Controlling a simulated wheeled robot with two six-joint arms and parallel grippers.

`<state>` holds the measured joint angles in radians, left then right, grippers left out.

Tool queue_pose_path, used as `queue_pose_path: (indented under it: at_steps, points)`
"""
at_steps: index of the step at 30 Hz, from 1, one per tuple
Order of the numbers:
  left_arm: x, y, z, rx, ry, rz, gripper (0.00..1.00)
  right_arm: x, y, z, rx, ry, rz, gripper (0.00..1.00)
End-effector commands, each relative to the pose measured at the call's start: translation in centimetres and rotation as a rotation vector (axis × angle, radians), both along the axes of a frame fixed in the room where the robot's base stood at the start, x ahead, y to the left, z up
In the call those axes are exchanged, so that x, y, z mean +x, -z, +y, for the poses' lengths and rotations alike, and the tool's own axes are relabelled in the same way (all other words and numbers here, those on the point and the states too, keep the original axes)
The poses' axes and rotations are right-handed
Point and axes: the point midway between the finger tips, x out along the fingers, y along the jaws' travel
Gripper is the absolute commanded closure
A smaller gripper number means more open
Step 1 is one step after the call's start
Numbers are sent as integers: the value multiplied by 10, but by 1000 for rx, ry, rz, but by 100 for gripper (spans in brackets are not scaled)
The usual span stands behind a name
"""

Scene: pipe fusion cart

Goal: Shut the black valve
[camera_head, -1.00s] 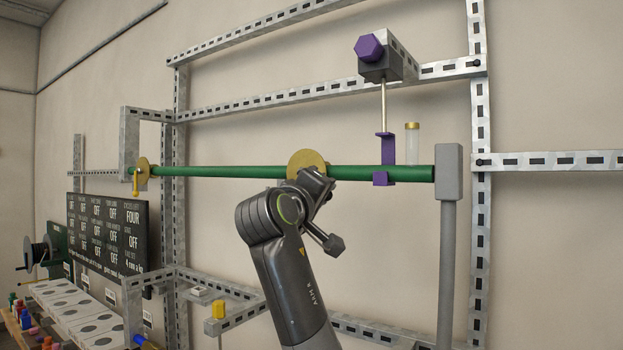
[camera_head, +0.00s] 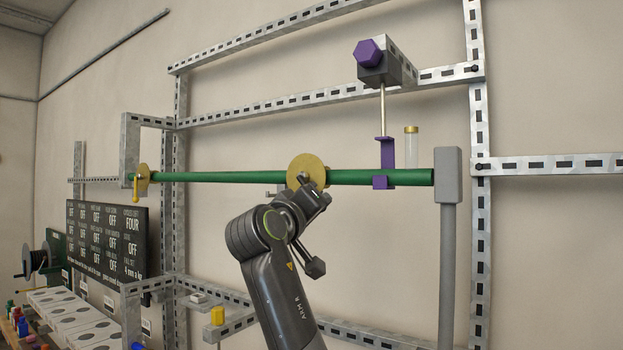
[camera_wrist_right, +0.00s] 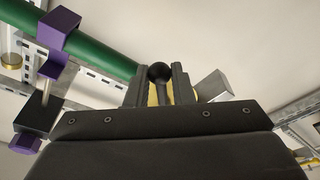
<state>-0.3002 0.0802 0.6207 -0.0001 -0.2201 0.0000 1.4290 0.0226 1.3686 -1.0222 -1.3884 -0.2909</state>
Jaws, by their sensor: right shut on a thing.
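A green pipe (camera_head: 230,177) runs level across the frame in the head view. A round brass disc (camera_head: 307,168) sits around its middle, where my right gripper (camera_head: 308,192) reaches up from below. In the wrist view a black ball-ended handle (camera_wrist_right: 158,73), which looks like the black valve's lever, stands between the two fingers of my right gripper (camera_wrist_right: 157,90). The fingers are shut on it. The valve body is mostly hidden behind the gripper. My left gripper is in neither view.
A purple clamp (camera_head: 385,160) hangs on the pipe to the right, beside a clear yellow-capped tube (camera_head: 411,148). A brass fitting with a yellow lever (camera_head: 137,188) is at the pipe's left end. A grey post (camera_head: 447,250) carries the right end.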

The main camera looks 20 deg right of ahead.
Motion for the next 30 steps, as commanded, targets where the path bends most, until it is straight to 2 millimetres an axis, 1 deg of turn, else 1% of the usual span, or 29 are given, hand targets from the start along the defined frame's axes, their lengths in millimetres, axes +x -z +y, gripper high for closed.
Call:
queue_pose_path:
  at_steps: [1, 6, 16, 24, 30]
  points:
    - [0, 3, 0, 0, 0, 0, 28, 2, 4, 2, 19, 0, -24, 95]
    - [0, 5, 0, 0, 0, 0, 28, 6, 7, 5, 78, 0, -100, 95]
    - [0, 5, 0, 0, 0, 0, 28, 7, 7, 6, 94, 0, -118, 95]
    - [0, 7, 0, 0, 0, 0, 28, 15, 12, 13, 192, 0, -242, 95]
    - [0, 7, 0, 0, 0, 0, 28, 16, 13, 14, 208, -1, -263, 95]
